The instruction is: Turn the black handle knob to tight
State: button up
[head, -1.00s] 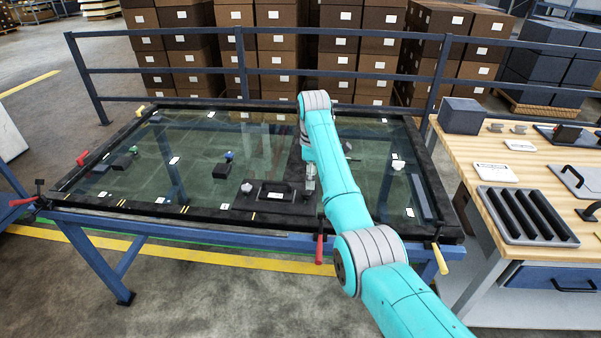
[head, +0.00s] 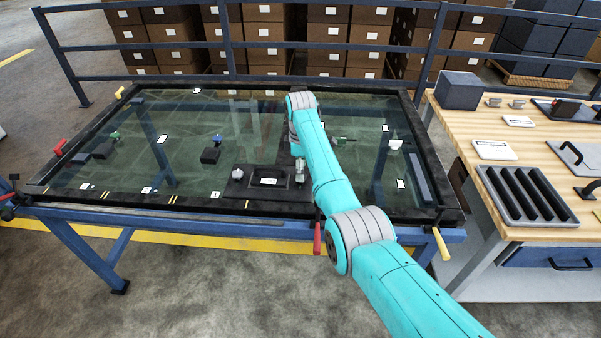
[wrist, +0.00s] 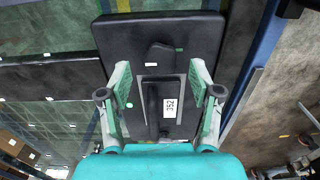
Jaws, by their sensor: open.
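A black plate (head: 290,197) lies on the glass panel, with a black bar handle (head: 268,181) on it. In the wrist view the plate (wrist: 110,35) carries the handle (wrist: 152,108), beside a white label reading 352. The black knob (wrist: 160,56) sits beyond the handle's end, with a small green mark on its right and a white mark at its lower left. In the head view the knob (head: 237,173) shows left of the handle with a pale top. My gripper (wrist: 161,72) is open and empty above the plate, its fingers either side of the handle.
The glass panel (head: 130,165) has a black frame on a blue trolley, with red (head: 317,238) and yellow (head: 440,246) levers at its edge. Small fittings and tags sit on the glass. A wooden workbench (head: 450,120) stands right. A blue rail (head: 330,46) runs behind.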

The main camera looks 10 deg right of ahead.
jog(key=shift+f, duration=0.95)
jog(key=c, duration=1.1)
jog(key=shift+c, duration=0.2)
